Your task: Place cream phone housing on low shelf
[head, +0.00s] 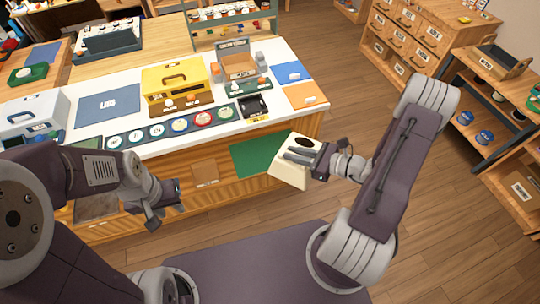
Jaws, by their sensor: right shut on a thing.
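The cream phone housing (287,176) is a pale boxy shell with a dark oval opening on top. It is held in the air in front of the white-topped counter. My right gripper (301,155) is shut on it, with its fingers over the upper part. My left gripper (166,207) is low in front of the counter at the left, empty, with its fingers apart. A wooden shelf unit (487,154) stands at the right edge. Its lower shelf holds blue round items (484,137). No shelf label for the housing is readable.
A wooden drawer cabinet (420,30) stands at the back right. Open floor (345,75) lies between the counter and the shelves.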

